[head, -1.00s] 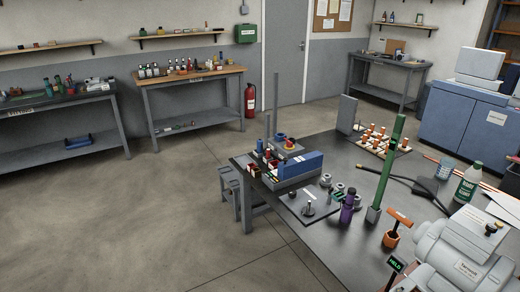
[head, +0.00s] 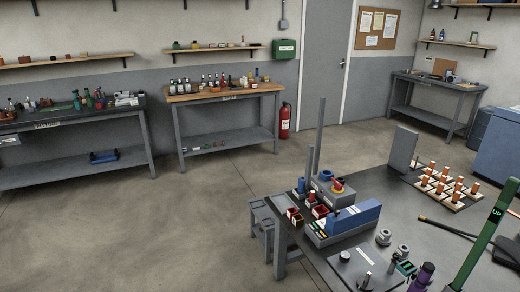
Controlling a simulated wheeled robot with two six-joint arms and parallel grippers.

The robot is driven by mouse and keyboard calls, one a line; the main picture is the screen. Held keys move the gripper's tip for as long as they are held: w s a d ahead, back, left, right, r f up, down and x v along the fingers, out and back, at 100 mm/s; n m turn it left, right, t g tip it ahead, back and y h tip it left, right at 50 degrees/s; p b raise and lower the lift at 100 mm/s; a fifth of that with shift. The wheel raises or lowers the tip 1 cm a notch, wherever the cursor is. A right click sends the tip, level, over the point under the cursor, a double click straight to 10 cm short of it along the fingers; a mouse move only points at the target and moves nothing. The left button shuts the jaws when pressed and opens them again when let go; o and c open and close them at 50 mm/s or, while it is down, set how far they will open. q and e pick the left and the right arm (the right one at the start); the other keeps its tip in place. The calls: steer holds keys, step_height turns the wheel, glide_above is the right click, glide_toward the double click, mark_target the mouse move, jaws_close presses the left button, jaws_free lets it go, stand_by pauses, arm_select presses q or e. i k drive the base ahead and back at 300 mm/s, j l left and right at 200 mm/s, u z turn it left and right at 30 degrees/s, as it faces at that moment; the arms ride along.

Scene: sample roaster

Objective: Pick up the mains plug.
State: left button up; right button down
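I cannot make out a mains plug in the head view. Neither of my grippers is in view.
The front table also holds a blue-topped block (head: 352,218), a rack of orange-topped pieces (head: 444,186), an upright grey plate (head: 402,149) and a tilted green post (head: 482,238). A grey stool (head: 262,215) stands beside it. Back benches line the wall. Open floor lies at left.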

mark_target(301, 190)
steer(key=i, duration=0.55)
steer(key=i+j+z, duration=0.1)
steer(key=i, duration=0.45)
steer(key=i+j, duration=0.15)
steer(key=i, duration=0.45)
steer(key=z, duration=0.05)
